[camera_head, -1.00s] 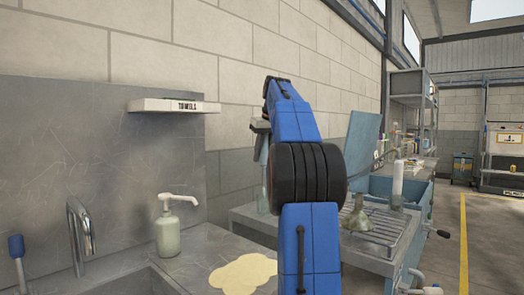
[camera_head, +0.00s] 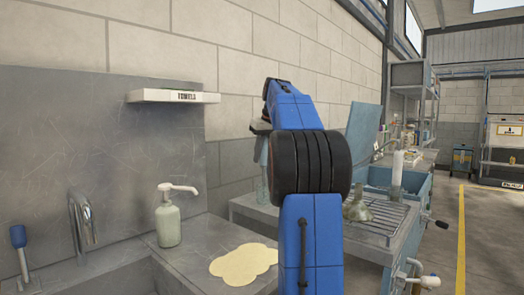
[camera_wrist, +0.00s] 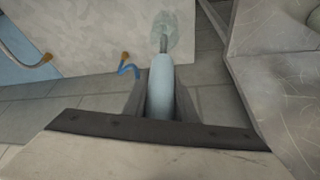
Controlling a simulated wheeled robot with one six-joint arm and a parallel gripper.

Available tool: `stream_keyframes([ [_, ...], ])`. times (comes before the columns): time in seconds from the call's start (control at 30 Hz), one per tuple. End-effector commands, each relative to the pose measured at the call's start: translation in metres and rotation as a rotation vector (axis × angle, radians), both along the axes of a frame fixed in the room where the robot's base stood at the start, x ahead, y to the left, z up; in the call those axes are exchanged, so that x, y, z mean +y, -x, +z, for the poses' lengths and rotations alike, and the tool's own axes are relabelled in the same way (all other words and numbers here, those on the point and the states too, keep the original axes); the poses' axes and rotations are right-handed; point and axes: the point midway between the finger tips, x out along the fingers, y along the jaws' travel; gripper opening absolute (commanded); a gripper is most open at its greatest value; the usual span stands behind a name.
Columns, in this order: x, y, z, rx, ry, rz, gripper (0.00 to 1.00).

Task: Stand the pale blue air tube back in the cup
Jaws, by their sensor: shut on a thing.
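My gripper (camera_head: 262,128) shows partly in the head view, behind and left of my blue arm, pointing down. In the wrist view its grey jaws (camera_wrist: 160,103) are shut on a smooth pale blue tube (camera_wrist: 160,95). The tube points away from the wrist, and a thin darker stem with a translucent pale, wider shape (camera_wrist: 172,30) shows beyond its end. I cannot tell whether that shape is part of the tube or a separate thing. In the head view a pale blue-green shape (camera_head: 262,178) shows below the gripper, partly behind the arm. I cannot make out the cup.
A steel counter with a soap dispenser (camera_head: 168,217), a tap (camera_head: 82,218) and a cream puddle-shaped patch (camera_head: 244,264) lies at left. A ribbed rack (camera_head: 385,218) with a greenish funnel (camera_head: 357,207) and a white cylinder (camera_head: 397,170) stands right of my arm. The floor at right is clear.

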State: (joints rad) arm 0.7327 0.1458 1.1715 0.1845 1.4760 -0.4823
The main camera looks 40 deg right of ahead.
Motion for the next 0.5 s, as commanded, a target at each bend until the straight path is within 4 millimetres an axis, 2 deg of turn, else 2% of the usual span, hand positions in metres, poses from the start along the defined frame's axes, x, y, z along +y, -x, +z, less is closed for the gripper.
stream_keyframes([
  [0.5,0.0,0.0,-0.042,0.001,-0.002,-0.001,0.0],
])
